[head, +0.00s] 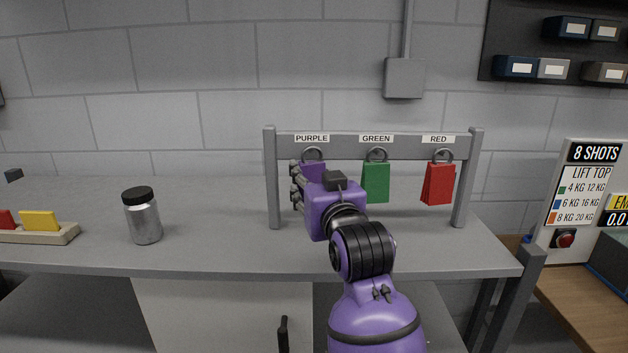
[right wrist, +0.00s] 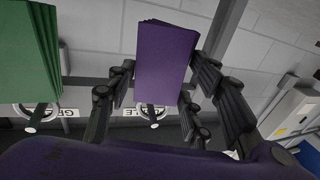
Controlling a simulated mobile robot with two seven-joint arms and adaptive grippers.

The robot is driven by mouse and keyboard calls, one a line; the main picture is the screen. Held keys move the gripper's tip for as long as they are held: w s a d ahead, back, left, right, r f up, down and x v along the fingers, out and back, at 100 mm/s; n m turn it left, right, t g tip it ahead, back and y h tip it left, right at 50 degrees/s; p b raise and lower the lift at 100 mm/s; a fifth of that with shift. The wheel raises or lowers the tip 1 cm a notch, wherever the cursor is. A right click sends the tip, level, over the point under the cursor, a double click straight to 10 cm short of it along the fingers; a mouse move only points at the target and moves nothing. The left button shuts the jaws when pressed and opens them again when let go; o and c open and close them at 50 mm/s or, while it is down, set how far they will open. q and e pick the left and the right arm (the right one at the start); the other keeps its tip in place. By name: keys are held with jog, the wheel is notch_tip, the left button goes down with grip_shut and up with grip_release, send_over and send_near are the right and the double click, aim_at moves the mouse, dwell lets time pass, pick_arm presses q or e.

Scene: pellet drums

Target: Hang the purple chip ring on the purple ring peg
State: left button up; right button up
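The purple chip ring (head: 312,169) hangs at the purple ring peg (right wrist: 154,125), under the PURPLE label on the grey rack; its metal ring shows around the peg. In the right wrist view its purple chips (right wrist: 164,62) hang between my fingers. My right gripper (head: 298,184) is at the chips, which it partly hides in the head view. Its fingers (right wrist: 160,82) stand on both sides of the chips with small gaps, so it looks open. My left gripper is in neither view.
Green chips (head: 376,182) and red chips (head: 438,184) hang on the pegs to the right. The rack's left post (head: 272,180) is close to my gripper. A lidded metal jar (head: 143,218) and a tray (head: 68,233) with coloured pieces stand at the left.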

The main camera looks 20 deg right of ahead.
jog(key=shift+o, duration=1.2)
jog(key=shift+s, duration=0.1)
